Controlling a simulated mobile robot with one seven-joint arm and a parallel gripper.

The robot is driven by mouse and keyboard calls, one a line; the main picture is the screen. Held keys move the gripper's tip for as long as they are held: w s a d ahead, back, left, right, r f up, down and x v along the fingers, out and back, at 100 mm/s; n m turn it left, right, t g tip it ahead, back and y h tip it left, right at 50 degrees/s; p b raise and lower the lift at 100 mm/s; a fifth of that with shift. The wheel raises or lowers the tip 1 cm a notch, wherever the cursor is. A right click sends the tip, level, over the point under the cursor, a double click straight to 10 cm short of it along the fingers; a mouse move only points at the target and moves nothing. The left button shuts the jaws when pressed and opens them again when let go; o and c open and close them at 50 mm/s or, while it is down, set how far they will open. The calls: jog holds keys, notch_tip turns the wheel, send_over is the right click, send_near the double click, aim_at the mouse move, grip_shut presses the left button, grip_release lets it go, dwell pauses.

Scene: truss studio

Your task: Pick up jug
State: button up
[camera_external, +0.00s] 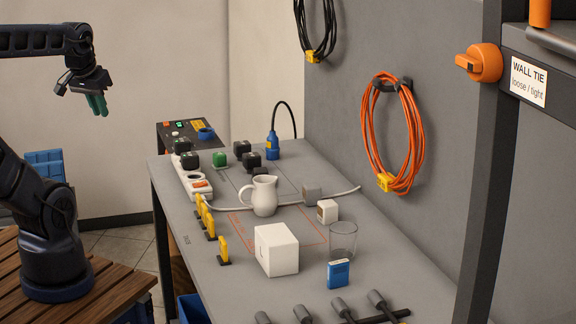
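The white jug (264,196) stands upright on the grey table, with its handle on the left side. A white box stands in front of it, apart from it. My gripper (97,106) hangs in the air at the upper left, well to the left of the jug and higher than the tabletop. Its green fingertips point down and look close together from this side. I cannot tell whether there is a gap between them. Nothing shows held in it.
On the grey table (205,257), a white box (277,250), a clear glass (343,240), a blue packet (339,273) and a small white cube (327,211) stand around the jug. Yellow clips (222,250) line the left edge. A power strip (194,180) with plugs lies behind. A grey wall borders the right.

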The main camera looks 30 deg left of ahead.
jog(key=shift+w, duration=0.1)
jog(key=w+d+f+g, duration=0.2)
jog(key=w+d+f, duration=0.1)
jog(key=w, duration=0.4)
jog(key=n+g+h, duration=0.5)
jog(key=g+h, duration=0.1)
jog(key=h, duration=0.4)
send_near(242, 200)
jog(key=a, duration=0.2)
jog(key=shift+w+d+f, duration=0.45)
jog(key=shift+w+f, duration=0.35)
jog(key=shift+w, duration=0.05)
jog(key=x, duration=0.5)
jog(key=shift+d, duration=0.25)
jog(key=shift+s+r+x, duration=0.1)
jog(key=shift+x, duration=0.8)
jog(key=shift+s+r+x, duration=0.15)
jog(key=shift+x, duration=0.75)
jog(key=shift+s+r+x, duration=0.1)
jog(key=shift+x, duration=0.8)
jog(key=shift+d, duration=0.15)
grip_shut()
